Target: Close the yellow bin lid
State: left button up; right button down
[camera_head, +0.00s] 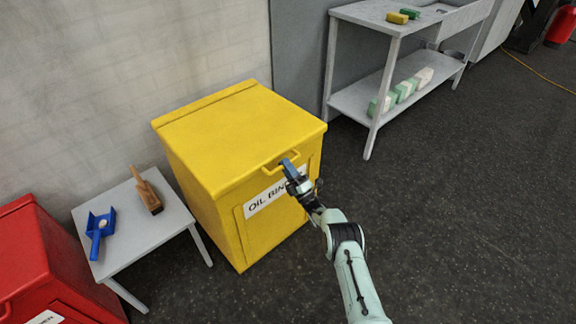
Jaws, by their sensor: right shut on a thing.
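The yellow bin (212,220) stands against the wall near the middle of the view, with a white label on its front. Its yellow lid (235,125) lies flat over the top, down on the bin as far as I can see. A yellow handle (272,167) sticks out from the lid's front edge. My left gripper is not in view.
A small grey table (140,238) left of the bin holds a blue dustpan (99,230) and a wooden brush (148,195). A red bin (45,262) stands at the lower left. A grey shelf bench (350,104) is behind on the right.

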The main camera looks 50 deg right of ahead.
jog(key=shift+w+a+r, duration=0.15)
jog(key=shift+w, duration=0.2)
jog(key=c, duration=1.2)
grip_release()
jog(key=shift+o, duration=0.2)
jog(key=shift+w, duration=0.2)
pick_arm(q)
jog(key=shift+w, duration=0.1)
pick_arm(e)
jog(key=shift+s+f, duration=0.15)
jog(key=shift+f, duration=0.05)
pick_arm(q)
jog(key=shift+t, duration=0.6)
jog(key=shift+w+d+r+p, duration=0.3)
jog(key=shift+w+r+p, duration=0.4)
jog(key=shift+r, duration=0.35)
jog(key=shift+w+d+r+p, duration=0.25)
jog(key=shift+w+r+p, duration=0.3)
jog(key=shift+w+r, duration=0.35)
pick_arm(e)
jog(key=v, duration=1.3)
jog(key=shift+s+f, duration=0.15)
jog(key=shift+s, duration=0.1)
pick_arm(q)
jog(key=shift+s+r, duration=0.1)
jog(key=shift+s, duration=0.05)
